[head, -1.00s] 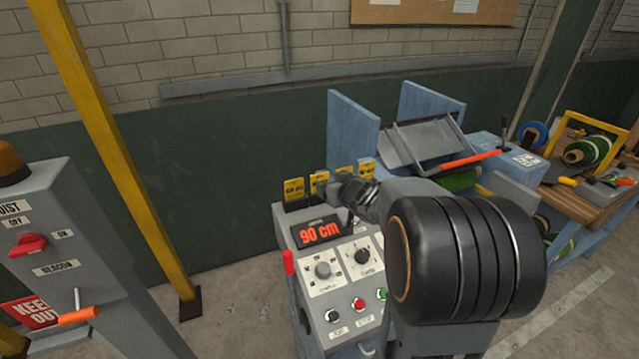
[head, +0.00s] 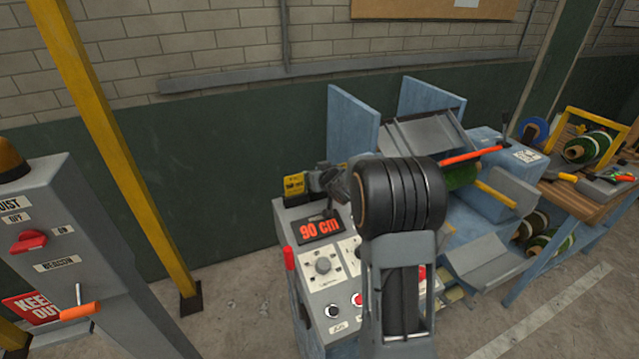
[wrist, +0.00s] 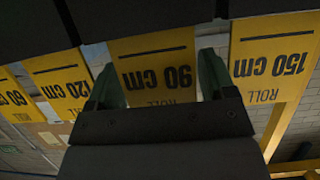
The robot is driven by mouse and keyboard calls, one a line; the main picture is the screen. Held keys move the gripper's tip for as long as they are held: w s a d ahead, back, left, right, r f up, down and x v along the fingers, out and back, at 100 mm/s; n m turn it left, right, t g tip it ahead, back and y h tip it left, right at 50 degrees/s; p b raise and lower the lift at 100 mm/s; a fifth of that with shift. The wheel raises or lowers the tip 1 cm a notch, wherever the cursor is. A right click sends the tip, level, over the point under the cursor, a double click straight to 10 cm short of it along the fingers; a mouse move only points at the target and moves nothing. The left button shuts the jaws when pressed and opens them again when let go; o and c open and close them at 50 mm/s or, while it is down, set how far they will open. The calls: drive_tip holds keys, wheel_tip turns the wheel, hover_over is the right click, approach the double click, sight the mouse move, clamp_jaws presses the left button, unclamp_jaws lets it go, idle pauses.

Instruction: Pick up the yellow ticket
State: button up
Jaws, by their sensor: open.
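Several yellow tickets with black print hang in a row in the wrist view, upside down: one marked 60 cm (wrist: 15,100), one 120 cm (wrist: 62,85), one 90 cm (wrist: 155,68) and one 150 cm (wrist: 272,58). My gripper (wrist: 157,82) is open, with one dark green finger on each side of the 90 cm ticket's lower part. I cannot tell whether the fingers touch it. In the head view one yellow ticket (head: 294,186) shows at the back edge of the console; my gripper (head: 324,180) and arm hide the others.
The grey console (head: 308,262) has a red 90 cm display (head: 320,228), knobs and buttons below the tickets. A blue machine (head: 490,190) stands to the right. A yellow post (head: 120,155) and a grey control pedestal (head: 85,240) stand at the left.

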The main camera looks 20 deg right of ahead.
drive_tip(key=shift+w+f, duration=0.1)
drive_tip(key=shift+w, duration=0.15)
drive_tip(key=c, duration=0.7)
drive_tip(key=shift+o, duration=0.2)
